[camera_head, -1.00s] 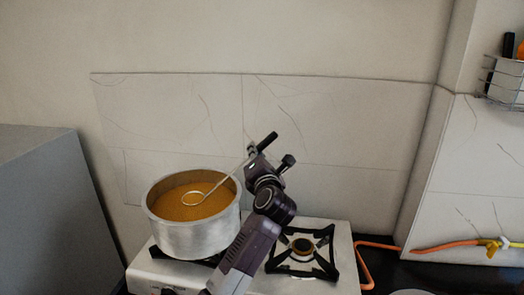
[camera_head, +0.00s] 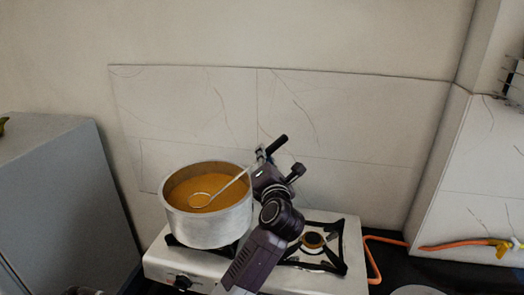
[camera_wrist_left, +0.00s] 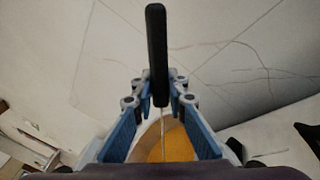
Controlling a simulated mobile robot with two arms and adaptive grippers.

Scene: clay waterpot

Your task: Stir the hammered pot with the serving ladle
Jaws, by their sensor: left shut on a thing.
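The hammered pot (camera_head: 207,228) is a wide silver pot of orange-brown liquid on the stove's left burner. The serving ladle (camera_head: 227,184) slants down into it from the right. Its round bowl lies at the liquid's surface, left of the middle; how deep it sits is unclear. My left gripper (camera_head: 263,160) is right of the pot, above its rim, and shut on the ladle near its black handle. In the left wrist view, the black handle (camera_wrist_left: 157,55) stands between the blue fingers, with part of the pot's liquid below. My right gripper is not in view.
The white stove (camera_head: 205,275) has a bare right burner (camera_head: 313,241) beside my left arm. A grey cabinet (camera_head: 60,200) stands at the left. A tiled wall rises behind. An orange hose (camera_head: 373,260) runs right of the stove.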

